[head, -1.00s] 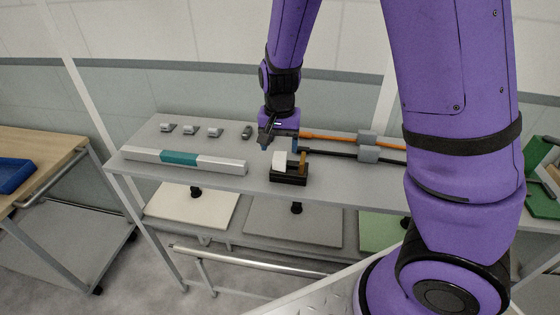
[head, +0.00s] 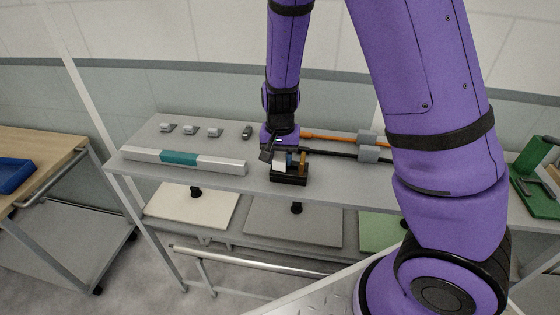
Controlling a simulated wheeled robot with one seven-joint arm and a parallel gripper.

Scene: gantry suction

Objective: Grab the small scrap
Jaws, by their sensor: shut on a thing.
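A small pale block (head: 279,166), which I take for the scrap, stands upright in a black holder (head: 289,180) near the front edge of the grey table. My gripper (head: 279,158) points down over the holder's left part and is shut on the pale block. One dark finger is at the block's left, and a bluish part shows at its right. The fingertips' contact is small and partly hidden. A brown upright piece (head: 303,161) stands in the holder's right side.
A long white bar with a teal middle (head: 180,158) lies along the table's left front. Several small grey blocks (head: 190,130) stand behind it. Orange and black rods (head: 330,136) run to grey blocks at right. A blue tray (head: 14,175) sits on the far-left table.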

